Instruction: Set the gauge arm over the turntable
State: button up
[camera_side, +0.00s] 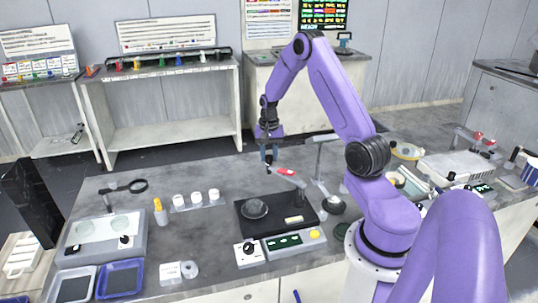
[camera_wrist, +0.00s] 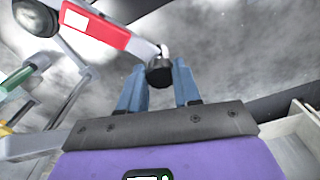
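The gauge arm (camera_side: 286,171) is a slim bar with a red and white section and a dark knob at its free end. It stands out beyond the black base's back edge, off to the side of the turntable. The turntable (camera_side: 254,208) is a dark grey disc on a black base. My gripper (camera_side: 269,161) points down just above the knob, with blue fingers apart. In the wrist view the red section (camera_wrist: 108,31) enters from upper left, and the knob (camera_wrist: 160,71) lies between the fingertips (camera_wrist: 159,72). Whether they touch it I cannot tell.
A control panel (camera_side: 290,241) and a dial box (camera_side: 249,253) stand in front of the base. A grey post (camera_side: 319,160) rises to the right.

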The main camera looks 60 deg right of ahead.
grip_shut()
jog(key=s+a+n, duration=0.4)
jog(key=a+n, duration=0.8)
jog(key=a, duration=0.2)
jog(key=shift+s, duration=0.1)
dwell(0.4)
jog(key=o, duration=1)
grip_release()
jog(key=shift+o, duration=0.2)
notch_tip(320, 180, up, 18)
jog(key=shift+f, duration=0.25)
